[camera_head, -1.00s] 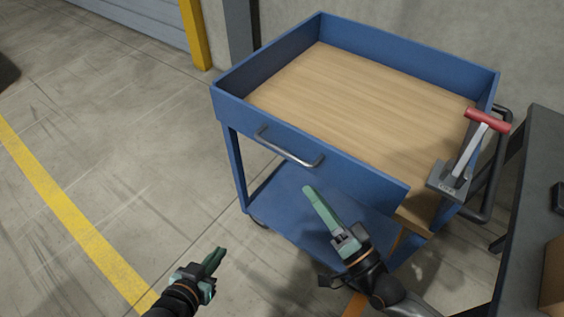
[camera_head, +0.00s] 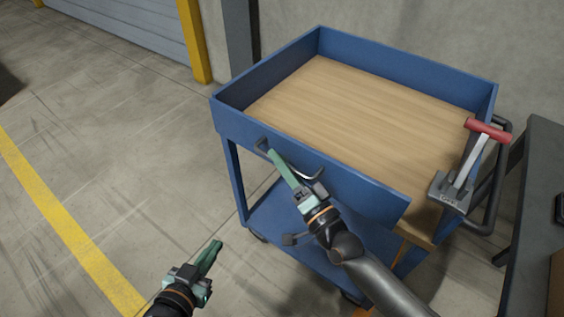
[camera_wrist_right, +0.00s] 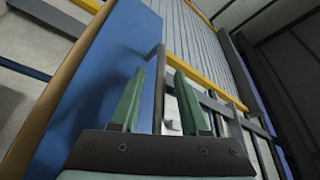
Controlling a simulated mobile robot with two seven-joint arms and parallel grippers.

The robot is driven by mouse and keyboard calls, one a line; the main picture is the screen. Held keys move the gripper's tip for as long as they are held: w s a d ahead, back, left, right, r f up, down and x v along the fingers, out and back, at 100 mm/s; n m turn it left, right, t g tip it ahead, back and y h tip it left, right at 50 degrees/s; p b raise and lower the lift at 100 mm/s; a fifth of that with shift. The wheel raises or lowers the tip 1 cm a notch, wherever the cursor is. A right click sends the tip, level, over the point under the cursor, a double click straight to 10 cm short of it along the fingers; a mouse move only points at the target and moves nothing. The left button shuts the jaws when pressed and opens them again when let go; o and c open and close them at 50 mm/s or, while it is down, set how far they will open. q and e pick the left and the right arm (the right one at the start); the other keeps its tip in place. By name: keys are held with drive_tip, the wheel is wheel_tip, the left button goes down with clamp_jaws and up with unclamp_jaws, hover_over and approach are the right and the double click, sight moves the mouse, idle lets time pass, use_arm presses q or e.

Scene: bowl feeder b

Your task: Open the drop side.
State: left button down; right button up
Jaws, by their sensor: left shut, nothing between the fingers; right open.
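The drop side (camera_head: 365,195) is the blue front panel of a cart and stands upright. Its grey bar handle (camera_head: 316,173) is partly hidden behind my right gripper (camera_head: 273,156). The right gripper is open at the handle. In the right wrist view the handle bar (camera_wrist_right: 158,90) shows between the two green fingers (camera_wrist_right: 160,75), with the blue panel (camera_wrist_right: 105,75) at left; I cannot tell whether they touch it. My left gripper (camera_head: 217,246) is shut and empty, over the floor left of the cart.
A lever clamp (camera_head: 452,190) with a red grip (camera_head: 488,130) stands at the cart's right front corner. The wooden cart deck (camera_head: 360,110) is bare. A dark table (camera_head: 535,200) stands at right. Floor (camera_head: 120,150) to the left is clear.

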drive_tip(key=shift+c, duration=0.2)
clamp_jaws()
idle(1.1)
